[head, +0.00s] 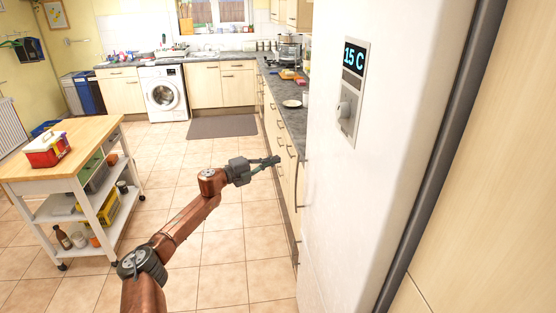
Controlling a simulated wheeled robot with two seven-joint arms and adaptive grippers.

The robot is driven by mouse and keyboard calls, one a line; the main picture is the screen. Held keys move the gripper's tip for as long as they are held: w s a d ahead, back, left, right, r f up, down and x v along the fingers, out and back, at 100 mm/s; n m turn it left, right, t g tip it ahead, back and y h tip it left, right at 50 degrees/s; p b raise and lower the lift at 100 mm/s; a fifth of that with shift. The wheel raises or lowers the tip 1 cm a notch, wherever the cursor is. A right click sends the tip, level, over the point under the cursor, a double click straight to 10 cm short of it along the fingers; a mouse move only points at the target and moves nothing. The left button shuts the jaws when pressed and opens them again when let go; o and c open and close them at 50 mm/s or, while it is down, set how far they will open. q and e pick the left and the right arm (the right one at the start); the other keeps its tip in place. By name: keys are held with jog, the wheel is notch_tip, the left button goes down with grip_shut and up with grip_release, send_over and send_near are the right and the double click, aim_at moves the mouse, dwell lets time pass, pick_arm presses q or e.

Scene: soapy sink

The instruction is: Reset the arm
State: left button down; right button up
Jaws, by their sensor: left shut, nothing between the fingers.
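My left gripper (273,161) is shut and empty at the end of my reddish-brown left arm (185,225). The arm comes up from the bottom left and reaches forward and right. The gripper is in the air in front of the cream lower cabinets (284,150). I cannot tell from this view whether it touches them. My right arm and gripper are not in view.
A white fridge (385,150) with a "15 C" display stands close on the right. A wooden-topped trolley (92,136) is at the left. A washing machine (164,92) and a grey mat (222,126) are farther back. The tiled floor (215,265) between is clear.

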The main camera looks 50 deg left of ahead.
pick_arm(q)
jog(key=shift+s, duration=0.1)
